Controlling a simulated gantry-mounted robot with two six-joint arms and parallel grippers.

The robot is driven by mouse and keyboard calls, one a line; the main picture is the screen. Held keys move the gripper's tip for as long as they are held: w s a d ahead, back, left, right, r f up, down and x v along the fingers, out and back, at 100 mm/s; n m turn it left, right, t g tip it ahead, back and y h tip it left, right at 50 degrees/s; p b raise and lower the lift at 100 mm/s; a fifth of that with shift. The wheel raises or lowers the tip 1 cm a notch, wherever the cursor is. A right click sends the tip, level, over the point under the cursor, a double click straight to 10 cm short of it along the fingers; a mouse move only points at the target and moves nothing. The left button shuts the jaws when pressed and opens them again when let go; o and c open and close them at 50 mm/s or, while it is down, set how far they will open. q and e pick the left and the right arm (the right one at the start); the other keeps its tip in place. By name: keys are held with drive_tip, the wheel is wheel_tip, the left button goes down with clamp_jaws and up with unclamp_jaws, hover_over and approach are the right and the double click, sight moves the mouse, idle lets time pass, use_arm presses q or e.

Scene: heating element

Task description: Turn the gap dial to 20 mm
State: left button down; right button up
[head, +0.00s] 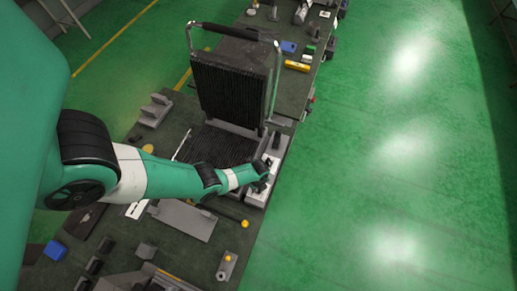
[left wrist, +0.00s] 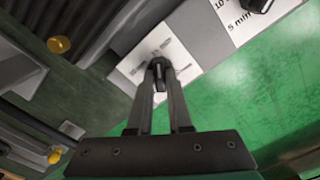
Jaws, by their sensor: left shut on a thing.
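My left gripper (head: 263,172) reaches from the left to the control strip along the right side of the ribbed heating press (head: 232,90). In the left wrist view its two fingers (left wrist: 160,68) are closed on a small dark knob (left wrist: 159,77) on a white label plate (left wrist: 130,66). The markings around this knob are too blurred to read. A second dark dial (left wrist: 258,4) stands at the top right, partly cut off, on a white plate marked "10" and "5 mm". Its pointer setting cannot be read. My right gripper is not in view.
The press stands open with its upper ribbed plate raised and a handle bar (head: 229,31) on top. Loose parts, a blue block (head: 54,250) and a grey plate (head: 184,220) lie on the dark bench. Green floor lies free to the right.

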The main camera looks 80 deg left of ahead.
use_arm(q)
drive_tip(key=m, duration=1.1)
drive_tip(key=shift+m, duration=1.9)
drive_tip(key=c, duration=0.8)
unclamp_jaws()
drive_tip(key=shift+c, duration=0.2)
